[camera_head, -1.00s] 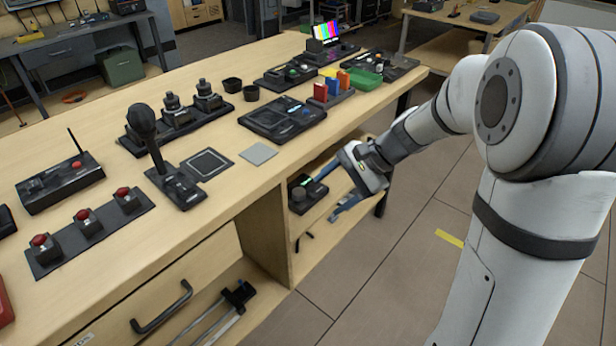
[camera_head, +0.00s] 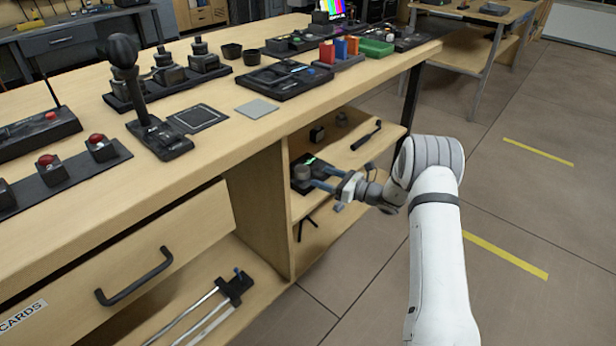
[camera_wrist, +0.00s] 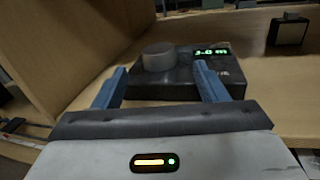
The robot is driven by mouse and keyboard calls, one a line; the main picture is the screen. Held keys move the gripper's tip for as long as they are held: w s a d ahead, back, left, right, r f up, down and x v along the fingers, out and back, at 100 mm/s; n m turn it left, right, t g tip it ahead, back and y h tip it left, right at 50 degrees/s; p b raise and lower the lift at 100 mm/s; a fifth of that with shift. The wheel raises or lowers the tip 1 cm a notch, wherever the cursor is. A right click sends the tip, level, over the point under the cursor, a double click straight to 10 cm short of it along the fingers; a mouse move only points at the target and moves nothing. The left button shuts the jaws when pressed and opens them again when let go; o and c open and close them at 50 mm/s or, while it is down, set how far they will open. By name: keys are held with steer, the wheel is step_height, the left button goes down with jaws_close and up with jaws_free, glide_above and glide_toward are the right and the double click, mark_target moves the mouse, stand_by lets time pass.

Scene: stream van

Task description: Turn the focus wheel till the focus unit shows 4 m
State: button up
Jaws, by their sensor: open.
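The focus unit is a dark box (camera_wrist: 180,82) on the shelf under the workbench. It also shows in the head view (camera_head: 312,184). Its focus wheel is a grey round knob (camera_wrist: 158,57) on the left of its top. Its green display (camera_wrist: 210,52) is blurred and seems to read 3.0 m; the first digit is not certain. My gripper (camera_wrist: 163,80) is open, with its two blue fingers spread in front of the unit. The wheel stands beyond and between the fingertips in the wrist view, and no contact is visible. The gripper also shows in the head view (camera_head: 318,178).
An upright wooden panel (camera_head: 258,205) bounds the shelf on the left. A small dark block (camera_wrist: 289,31) stands further back on the right, and a black bar (camera_head: 366,136) lies on the shelf. The worktop (camera_head: 300,115) overhangs the shelf. Open floor lies to the right.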

mark_target(306, 174)
steer(key=b+x, duration=0.1)
steer(key=x, duration=0.5)
steer(key=shift+w+a, duration=0.1)
steer(key=shift+a, duration=0.15)
steer(key=c, duration=1)
steer(key=shift+r+t, duration=0.1)
steer(key=shift+t, duration=0.2)
steer(key=m+t+h, duration=0.1)
steer(key=m+t+h+b, duration=0.1)
steer(key=m+t+h, duration=0.1)
steer(key=s+m+t+h, duration=0.1)
steer(key=t, duration=0.1)
steer(key=shift+a+m+h+b, duration=0.3)
steer(key=shift+m+b, duration=0.05)
steer(key=shift+m, duration=0.05)
steer(key=shift+a+m+t+h+b, duration=0.1)
steer(key=shift+m+t+h+b, duration=0.25)
steer(key=shift+m+t+h, duration=0.65)
steer(key=shift+h, duration=0.4)
